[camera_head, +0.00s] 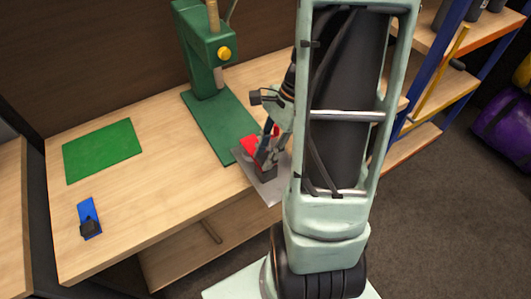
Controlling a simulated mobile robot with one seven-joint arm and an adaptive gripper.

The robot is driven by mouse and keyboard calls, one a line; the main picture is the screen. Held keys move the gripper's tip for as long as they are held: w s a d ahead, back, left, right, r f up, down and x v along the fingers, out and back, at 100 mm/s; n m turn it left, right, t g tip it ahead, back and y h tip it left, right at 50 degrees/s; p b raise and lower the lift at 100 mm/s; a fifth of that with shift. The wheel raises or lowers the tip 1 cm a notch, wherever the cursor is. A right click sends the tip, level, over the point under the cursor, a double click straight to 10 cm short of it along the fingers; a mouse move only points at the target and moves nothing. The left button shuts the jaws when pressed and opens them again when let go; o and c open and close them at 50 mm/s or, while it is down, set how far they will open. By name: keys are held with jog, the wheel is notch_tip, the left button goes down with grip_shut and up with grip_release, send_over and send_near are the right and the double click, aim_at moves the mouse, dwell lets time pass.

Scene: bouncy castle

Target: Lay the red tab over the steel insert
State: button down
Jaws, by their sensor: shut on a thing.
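The red tab (250,145) shows at the near right part of the workbench, partly hidden by my gripper (266,155). My gripper is shut on the red tab, with red showing on both sides of its fingers. Below them is a grey metal-looking plate (246,175) at the bench's front edge, with a small dark block (265,173) over it. I cannot make out which part is the steel insert, or whether the tab touches it. My arm hides the area just right of the gripper.
A green press (205,45) with a yellow knob stands on a green base (215,125) behind the gripper. A green mat (102,150) and a blue strip (88,212) with a black piece lie left. The bench (160,185) between is clear. Shelves (435,85) stand right.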

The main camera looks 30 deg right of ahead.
dwell(0.4)
jog(key=c, duration=1.6)
grip_release()
jog(key=shift+r, duration=0.1)
jog(key=v, duration=1.2)
